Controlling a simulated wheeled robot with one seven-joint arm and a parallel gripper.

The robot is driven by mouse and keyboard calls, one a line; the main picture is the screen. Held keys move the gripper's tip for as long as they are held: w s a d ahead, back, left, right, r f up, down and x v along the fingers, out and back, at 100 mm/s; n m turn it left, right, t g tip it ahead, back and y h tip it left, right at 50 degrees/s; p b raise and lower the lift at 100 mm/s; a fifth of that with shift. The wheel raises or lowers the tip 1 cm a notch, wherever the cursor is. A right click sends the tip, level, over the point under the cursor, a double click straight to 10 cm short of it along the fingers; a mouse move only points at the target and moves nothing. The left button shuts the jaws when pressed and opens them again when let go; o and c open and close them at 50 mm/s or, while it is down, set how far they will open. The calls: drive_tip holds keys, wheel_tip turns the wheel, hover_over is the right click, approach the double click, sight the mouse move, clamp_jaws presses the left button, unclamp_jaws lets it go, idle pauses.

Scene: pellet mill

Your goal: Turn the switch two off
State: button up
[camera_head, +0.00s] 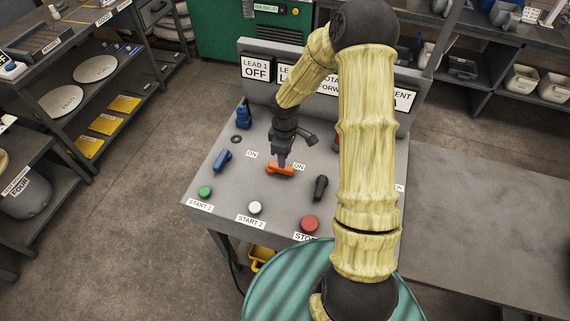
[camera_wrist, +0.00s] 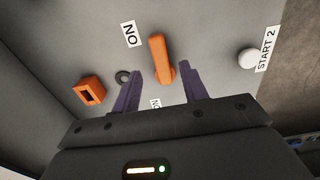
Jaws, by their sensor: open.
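The orange switch handle (camera_head: 280,169), second from the left in its row, lies on the sloped grey console (camera_head: 225,190). In the wrist view the orange handle (camera_wrist: 161,55) points away from my gripper, its near end between the two purple fingers. My gripper (camera_head: 282,160) points down at it from above. It is open in the wrist view (camera_wrist: 160,70), with a gap on each side of the handle and nothing held. "ON" labels (camera_head: 252,154) are beside the switches. Whether the fingertips reach down to the handle's height, I cannot tell.
A blue switch (camera_head: 222,160) stands to the left and a black switch (camera_head: 320,187) to the right. Green, white (camera_head: 255,208) and red (camera_head: 310,223) buttons line the front. An orange square part (camera_wrist: 89,90) is near the left finger. My arm hides the console's right side.

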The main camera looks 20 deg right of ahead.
sight(280, 169)
wheel_tip(280, 169, down, 6)
drive_tip(key=shift+f+p, duration=0.1)
drive_tip(key=shift+p, duration=0.2)
clamp_jaws()
